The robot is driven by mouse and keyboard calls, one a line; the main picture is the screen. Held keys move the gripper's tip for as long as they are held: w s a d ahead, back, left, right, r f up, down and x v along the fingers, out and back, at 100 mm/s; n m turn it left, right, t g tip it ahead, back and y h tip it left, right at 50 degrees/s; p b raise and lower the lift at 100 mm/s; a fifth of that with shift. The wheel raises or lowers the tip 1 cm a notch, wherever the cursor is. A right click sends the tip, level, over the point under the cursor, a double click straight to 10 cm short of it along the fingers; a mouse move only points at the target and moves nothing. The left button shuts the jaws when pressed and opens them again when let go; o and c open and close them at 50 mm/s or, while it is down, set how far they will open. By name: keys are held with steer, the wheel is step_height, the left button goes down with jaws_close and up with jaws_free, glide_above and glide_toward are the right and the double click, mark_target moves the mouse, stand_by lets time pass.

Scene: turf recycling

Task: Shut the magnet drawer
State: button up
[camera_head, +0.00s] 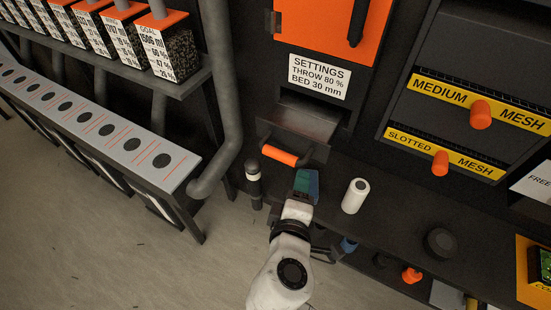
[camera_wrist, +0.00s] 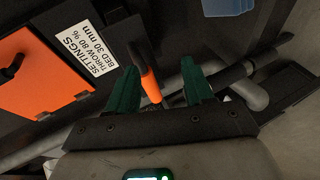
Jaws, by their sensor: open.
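A dark drawer (camera_head: 311,120) with an orange bar handle (camera_head: 281,151) sticks out of the machine below the white settings label. No label naming it as the magnet drawer shows. My gripper (camera_head: 307,177) is below and slightly right of the handle in the head view, with green fingers. In the wrist view my gripper (camera_wrist: 158,66) is open, and the orange handle (camera_wrist: 151,85) appears between its spread fingers. I cannot tell whether they touch it. The drawer's dark side (camera_wrist: 137,52) shows beyond, and its inside is mostly hidden.
A white cylinder (camera_head: 355,196) and a dark round puck (camera_head: 440,243) stand on the dark bench right of my gripper. A dark post with a pale band (camera_head: 254,175) is at left. Drawers with orange knobs (camera_head: 480,115) are at right. A grey pipe (camera_head: 222,90) runs down at left.

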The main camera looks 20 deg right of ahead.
mark_target(280, 160)
steer(key=a+r+n+t, duration=0.2)
steer(key=a+r, duration=0.1)
steer(key=a, duration=0.2)
steer(key=p+x, duration=0.1)
steer(key=x, duration=1)
steer(key=shift+w+a, duration=0.1)
steer(key=shift+w, duration=0.15)
jaws_close()
